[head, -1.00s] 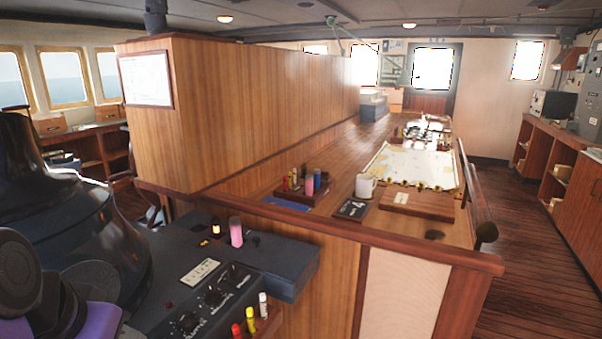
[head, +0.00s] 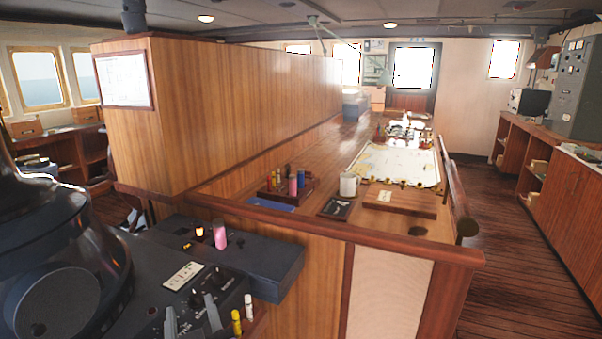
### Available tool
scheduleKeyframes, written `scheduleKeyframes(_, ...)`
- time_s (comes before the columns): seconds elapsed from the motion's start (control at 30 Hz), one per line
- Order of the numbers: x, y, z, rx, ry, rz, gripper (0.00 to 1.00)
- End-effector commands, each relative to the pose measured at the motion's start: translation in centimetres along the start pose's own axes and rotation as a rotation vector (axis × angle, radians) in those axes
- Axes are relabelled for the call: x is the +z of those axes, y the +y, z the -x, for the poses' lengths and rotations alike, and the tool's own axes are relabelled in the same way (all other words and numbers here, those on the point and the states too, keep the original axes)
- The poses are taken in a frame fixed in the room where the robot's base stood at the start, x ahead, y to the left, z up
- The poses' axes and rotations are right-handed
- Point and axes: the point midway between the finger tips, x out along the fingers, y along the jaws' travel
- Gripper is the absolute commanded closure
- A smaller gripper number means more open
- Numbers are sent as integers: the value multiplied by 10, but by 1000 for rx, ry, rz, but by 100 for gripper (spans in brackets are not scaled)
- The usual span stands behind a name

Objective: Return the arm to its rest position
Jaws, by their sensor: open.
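My gripper (head: 191,318) shows only as two grey fingertips at the bottom edge of the head view. They are apart, with nothing visible between them. They stand in front of the dark control console (head: 270,262), over its knobs, left of a yellow marker (head: 236,322) and a white-topped marker (head: 248,306). I cannot tell how far above the console they are. The rest of my arm is out of view or cannot be made out.
A large black rounded housing (head: 60,255) fills the lower left. A pink cylinder (head: 219,234) stands on the console. Behind the wooden ledge (head: 330,232) are a white mug (head: 348,185), several coloured cylinders and a chart (head: 400,163). Open floor (head: 500,235) lies right.

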Motion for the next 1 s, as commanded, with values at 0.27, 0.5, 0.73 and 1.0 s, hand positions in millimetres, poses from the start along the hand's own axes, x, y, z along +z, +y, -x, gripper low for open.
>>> scheduleKeyframes(0.27,59,72,84,4,119,83,53)
scheduleKeyframes(0.5,93,116,175,28,169,102,53)
scheduleKeyframes(0.73,113,145,267,85,172,81,53)
scheduleKeyframes(1.0,127,166,370,201,105,13,53)
